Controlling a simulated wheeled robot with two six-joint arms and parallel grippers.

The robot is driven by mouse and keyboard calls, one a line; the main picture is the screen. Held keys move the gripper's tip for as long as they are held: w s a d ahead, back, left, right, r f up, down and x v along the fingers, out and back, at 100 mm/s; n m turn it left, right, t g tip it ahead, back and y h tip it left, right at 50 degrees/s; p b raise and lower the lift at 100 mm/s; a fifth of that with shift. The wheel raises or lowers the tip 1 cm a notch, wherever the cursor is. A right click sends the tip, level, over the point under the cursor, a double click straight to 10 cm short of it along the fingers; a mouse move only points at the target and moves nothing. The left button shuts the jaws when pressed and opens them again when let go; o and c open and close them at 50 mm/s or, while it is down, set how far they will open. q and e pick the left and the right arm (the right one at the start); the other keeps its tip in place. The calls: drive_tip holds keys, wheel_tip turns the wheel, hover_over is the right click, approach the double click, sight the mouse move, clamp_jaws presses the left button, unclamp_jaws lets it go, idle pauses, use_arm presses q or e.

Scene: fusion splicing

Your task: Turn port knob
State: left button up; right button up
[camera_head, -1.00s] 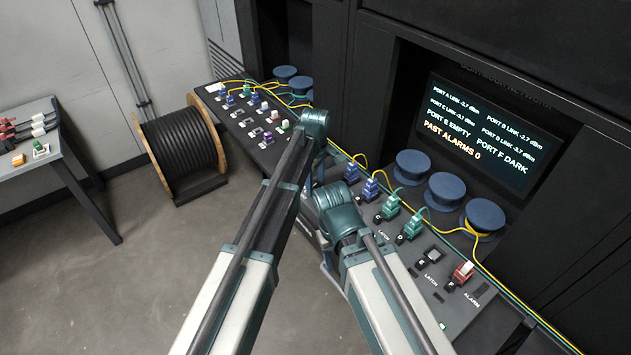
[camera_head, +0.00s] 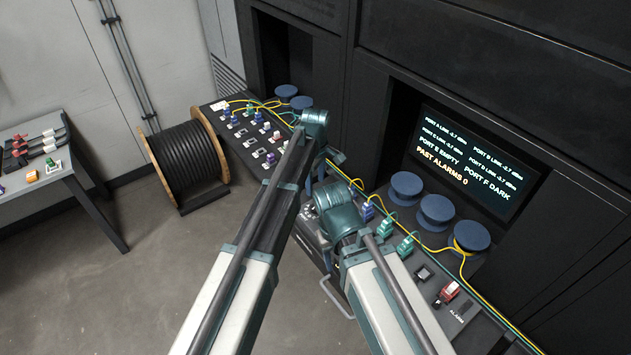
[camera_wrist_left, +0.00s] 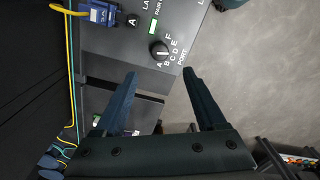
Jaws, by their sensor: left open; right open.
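The port knob (camera_wrist_left: 159,49) is a round black dial on the grey console, ringed by the letters A to F and the word PORT. A pale mark shows on it, but its exact pointing is too small to tell. My left gripper (camera_wrist_left: 159,74) is open and empty, its two fingers spread on either side below the knob in the left wrist view, apart from it.
A blue connector (camera_wrist_left: 100,13) with a yellow fiber sits left of the knob. Along the console are green connectors (camera_head: 404,246), a red alarm part (camera_head: 447,292) and blue spools (camera_head: 436,212). The screen (camera_head: 470,160) reads port F dark, port E empty. Open floor lies left.

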use_arm(q)
wheel_tip(320, 180, up, 3)
drive_tip(key=shift+r+p, duration=0.1)
drive_tip(key=shift+p, duration=0.9)
use_arm(e)
wheel_tip(320, 180, up, 3)
drive_tip(key=shift+r, duration=0.1)
use_arm(q)
drive_tip(key=s+a+m, duration=1.1)
drive_tip(key=s+a, duration=0.7)
drive_tip(key=s, duration=0.3)
drive_tip(key=s+d+f+m+y+b, duration=0.1)
drive_tip(key=s+d+f+m+b, duration=0.3)
drive_tip(key=d+f+b, duration=0.7)
drive_tip(key=shift+s+d+f, duration=0.15)
drive_tip(key=shift+s+d, duration=0.1)
drive_tip(key=shift+s, duration=0.75)
use_arm(e)
wheel_tip(320, 180, down, 11)
drive_tip(key=shift+f, duration=0.2)
